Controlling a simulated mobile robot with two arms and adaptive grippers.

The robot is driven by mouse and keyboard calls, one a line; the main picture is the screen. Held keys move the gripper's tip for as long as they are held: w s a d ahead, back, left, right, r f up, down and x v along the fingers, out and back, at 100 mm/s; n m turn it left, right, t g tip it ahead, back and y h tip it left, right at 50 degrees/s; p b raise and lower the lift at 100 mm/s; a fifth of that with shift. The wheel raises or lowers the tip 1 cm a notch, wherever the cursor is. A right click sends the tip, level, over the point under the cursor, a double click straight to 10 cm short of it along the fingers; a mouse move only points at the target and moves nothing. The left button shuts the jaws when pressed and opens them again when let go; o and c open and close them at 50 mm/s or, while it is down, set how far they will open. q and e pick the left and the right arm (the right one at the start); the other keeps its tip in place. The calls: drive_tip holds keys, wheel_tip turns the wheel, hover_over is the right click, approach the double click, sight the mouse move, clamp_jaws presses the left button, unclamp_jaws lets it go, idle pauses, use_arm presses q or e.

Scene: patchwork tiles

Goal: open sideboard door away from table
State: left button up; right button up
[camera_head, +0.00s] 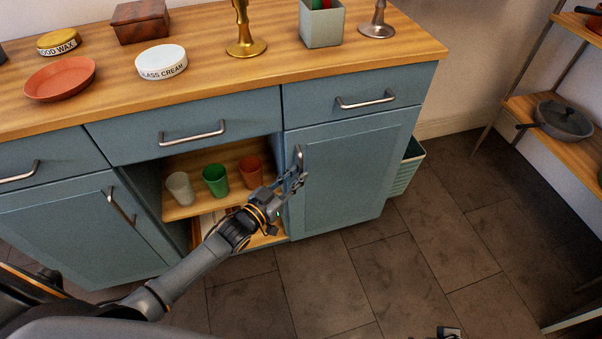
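The blue-grey sideboard (220,102) has a wooden top, a row of drawers, a left door (75,235), an open middle compartment and a right door (350,175). Both doors look closed. The right door's upright metal handle (299,156) is near its left edge. My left gripper (296,178) is at the lower part of this handle, with its fingers overlapping it in the picture. Whether the fingers are closed around the handle is too small to tell. A small part of what may be my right gripper (448,332) shows at the bottom edge.
White, green and orange cups (215,180) stand in the open compartment beside my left arm. A shelf rack (535,110) with a pan (565,120) is at the right. The tiled floor (400,265) in front is clear.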

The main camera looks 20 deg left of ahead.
use_arm(q)
drive_tip(key=shift+x, duration=1.3)
use_arm(e)
drive_tip(key=shift+v, duration=1)
drive_tip(key=shift+w+d, duration=0.1)
use_arm(q)
clamp_jaws()
use_arm(e)
drive_tip(key=shift+r, duration=0.1)
